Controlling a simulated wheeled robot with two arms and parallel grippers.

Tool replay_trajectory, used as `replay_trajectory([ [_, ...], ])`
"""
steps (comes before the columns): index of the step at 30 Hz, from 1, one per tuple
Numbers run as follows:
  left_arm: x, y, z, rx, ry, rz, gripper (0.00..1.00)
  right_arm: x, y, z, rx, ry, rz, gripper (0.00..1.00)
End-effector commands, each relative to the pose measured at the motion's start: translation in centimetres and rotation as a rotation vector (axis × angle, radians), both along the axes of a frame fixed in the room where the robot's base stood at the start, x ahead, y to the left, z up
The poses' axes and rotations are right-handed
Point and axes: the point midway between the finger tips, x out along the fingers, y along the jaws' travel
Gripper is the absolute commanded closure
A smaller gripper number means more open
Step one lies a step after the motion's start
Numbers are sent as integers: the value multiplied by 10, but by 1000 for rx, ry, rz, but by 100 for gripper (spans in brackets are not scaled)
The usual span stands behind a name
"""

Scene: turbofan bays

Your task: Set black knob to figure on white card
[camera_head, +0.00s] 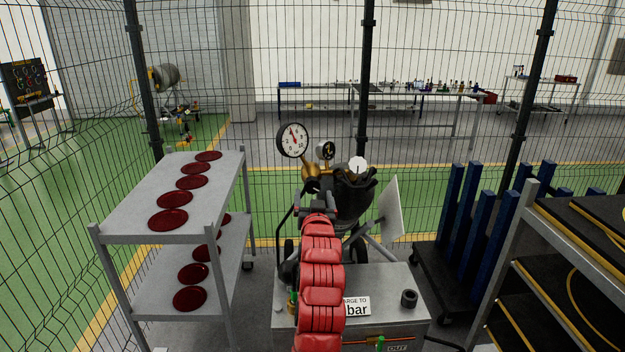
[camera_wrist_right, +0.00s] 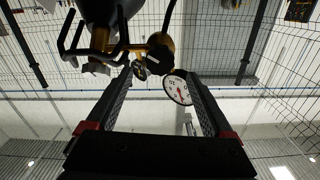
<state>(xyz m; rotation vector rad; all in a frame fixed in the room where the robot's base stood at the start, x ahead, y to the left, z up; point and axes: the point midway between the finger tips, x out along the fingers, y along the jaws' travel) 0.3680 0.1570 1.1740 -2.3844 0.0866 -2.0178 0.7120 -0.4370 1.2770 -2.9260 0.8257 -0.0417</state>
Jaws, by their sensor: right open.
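A large white gauge (camera_head: 292,140) and a small dark gauge (camera_head: 326,151) stand on the brass regulator (camera_head: 311,173). In the right wrist view, a black round part (camera_wrist_right: 160,57), apparently the knob, sits on brass beyond my fingertips. The large gauge (camera_wrist_right: 178,88) shows between the fingers. My right gripper (camera_head: 316,200) is open and empty, in front of the regulator. My left gripper is not in view.
A grey shelf cart (camera_head: 125,215) with dark red discs stands left. The grey cabinet top (camera_head: 385,280) bears a short black cylinder (camera_head: 409,298). Blue posts (camera_head: 468,215) and a rack (camera_head: 535,215) stand right. A wire fence (camera_head: 430,130) runs behind.

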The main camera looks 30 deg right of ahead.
Motion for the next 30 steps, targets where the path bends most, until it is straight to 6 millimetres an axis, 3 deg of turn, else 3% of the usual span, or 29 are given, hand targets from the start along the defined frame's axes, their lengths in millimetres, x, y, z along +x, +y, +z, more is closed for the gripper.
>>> replay_trajectory([
  [12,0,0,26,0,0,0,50,48,-30,3,-2,0,-1,14],
  [27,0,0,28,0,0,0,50,57,-35,1,-2,-1,0,14],
  [30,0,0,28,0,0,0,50,57,-35,1,-2,-1,0,32],
])
